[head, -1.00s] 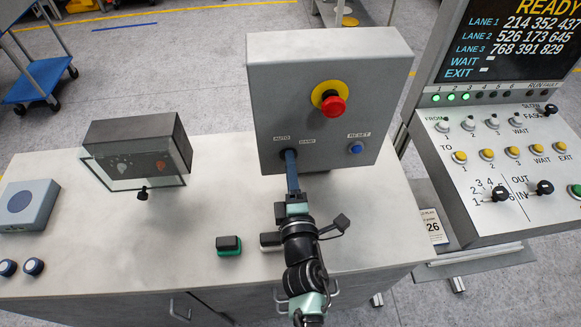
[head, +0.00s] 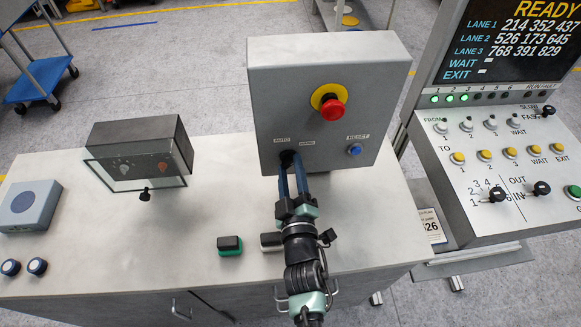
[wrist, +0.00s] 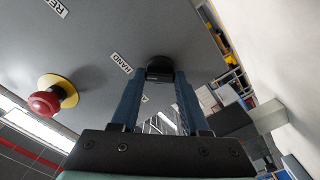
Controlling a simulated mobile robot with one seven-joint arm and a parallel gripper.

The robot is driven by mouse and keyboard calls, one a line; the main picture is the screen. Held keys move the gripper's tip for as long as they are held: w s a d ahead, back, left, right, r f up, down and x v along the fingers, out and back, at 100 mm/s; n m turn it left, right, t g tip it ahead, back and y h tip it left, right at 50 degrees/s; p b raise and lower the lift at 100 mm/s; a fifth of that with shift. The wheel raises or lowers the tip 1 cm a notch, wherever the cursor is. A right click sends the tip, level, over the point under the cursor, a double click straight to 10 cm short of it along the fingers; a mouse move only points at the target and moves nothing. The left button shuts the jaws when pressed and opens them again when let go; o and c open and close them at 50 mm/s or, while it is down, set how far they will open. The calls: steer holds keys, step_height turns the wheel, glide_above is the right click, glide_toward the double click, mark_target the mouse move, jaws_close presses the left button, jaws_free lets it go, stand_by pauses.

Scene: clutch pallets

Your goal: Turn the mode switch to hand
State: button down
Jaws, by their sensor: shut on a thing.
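The mode switch is a black knob (head: 287,156) low on the front of the grey control box (head: 375,95), under the AUTO label (head: 282,139) and the HAND label (head: 308,141). My gripper (head: 292,168) reaches it from the front, its two blue fingers side by side. In the wrist view my gripper (wrist: 160,80) is shut on the black knob (wrist: 160,66), with a fingertip on each side. The HAND label (wrist: 121,62) is readable there; the other label is partly hidden behind a finger. Which way the knob points is hard to tell.
A red emergency stop (head: 332,109) sits above the switch, and a blue reset button (head: 354,150) is to its right. A small black-and-green block (head: 229,245) lies on the bench (head: 120,235) left of my arm. A sloped console (head: 480,220) stands at right.

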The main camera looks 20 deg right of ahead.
steer(key=shift+m+p, duration=0.3)
steer(key=shift+m, duration=1.2)
steer(key=shift+c, duration=2)
jaws_free()
steer(key=shift+s, duration=0.1)
steer(key=b+v, duration=0.3)
steer(key=v, duration=0.9)
steer(key=shift+s, duration=0.4)
steer(key=shift+a, duration=0.15)
